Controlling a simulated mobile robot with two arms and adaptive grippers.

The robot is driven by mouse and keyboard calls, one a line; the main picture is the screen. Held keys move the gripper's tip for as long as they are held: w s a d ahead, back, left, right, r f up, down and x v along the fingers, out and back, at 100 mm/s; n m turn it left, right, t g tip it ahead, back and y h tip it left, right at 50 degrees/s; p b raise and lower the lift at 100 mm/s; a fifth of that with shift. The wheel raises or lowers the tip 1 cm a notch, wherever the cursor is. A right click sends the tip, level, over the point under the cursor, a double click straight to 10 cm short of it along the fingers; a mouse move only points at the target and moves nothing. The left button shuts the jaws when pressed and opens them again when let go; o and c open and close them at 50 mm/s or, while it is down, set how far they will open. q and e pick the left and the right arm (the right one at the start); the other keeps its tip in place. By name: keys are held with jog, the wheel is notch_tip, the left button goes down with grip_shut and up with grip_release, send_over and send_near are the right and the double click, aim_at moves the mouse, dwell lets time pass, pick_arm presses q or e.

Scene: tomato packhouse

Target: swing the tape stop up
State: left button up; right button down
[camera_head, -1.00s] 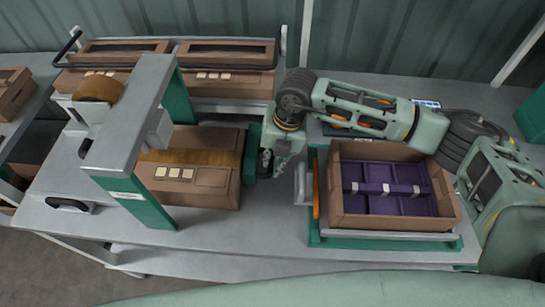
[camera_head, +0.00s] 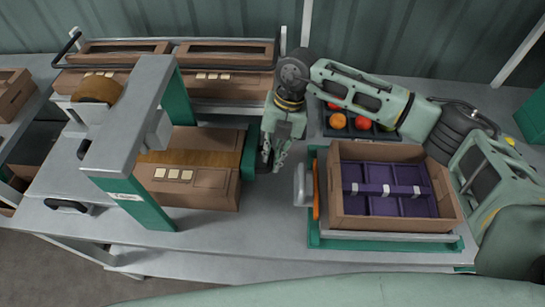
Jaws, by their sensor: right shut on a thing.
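An upright green plate, which I take for the tape stop (camera_head: 249,152), stands at the carton's right end. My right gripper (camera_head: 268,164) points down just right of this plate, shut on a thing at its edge. The fingers hide the grip itself. My left gripper is not in view.
An open brown carton (camera_head: 440,213) with purple inserts sits on a green-edged stand at right, with an orange bar (camera_head: 316,190) beside it. A dark tray of tomatoes (camera_head: 338,121) lies behind. Windowed cartons (camera_head: 225,85) stand at the back left. The front bench strip is clear.

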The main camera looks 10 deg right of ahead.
aim_at(273, 149)
jog(key=shift+w+r+g+b, duration=0.55)
jog(key=shift+w+r+g, duration=0.15)
jog(key=shift+r+g, duration=0.3)
jog(key=shift+w+d+r+m+g+y+b, duration=0.15)
jog(key=shift+w+r+g+y+b, duration=0.2)
jog(key=shift+g+b, duration=0.35)
jog(key=shift+w+d+r+m+g+y+b, duration=0.15)
jog(key=shift+w+r+g+b, duration=0.2)
jog(key=shift+r+g+b, duration=0.3)
jog(key=shift+a, duration=0.1)
jog(key=c, duration=1.8)
grip_release()
jog(key=shift+f, duration=0.15)
jog(key=shift+w, duration=0.15)
jog(key=v, duration=0.7)
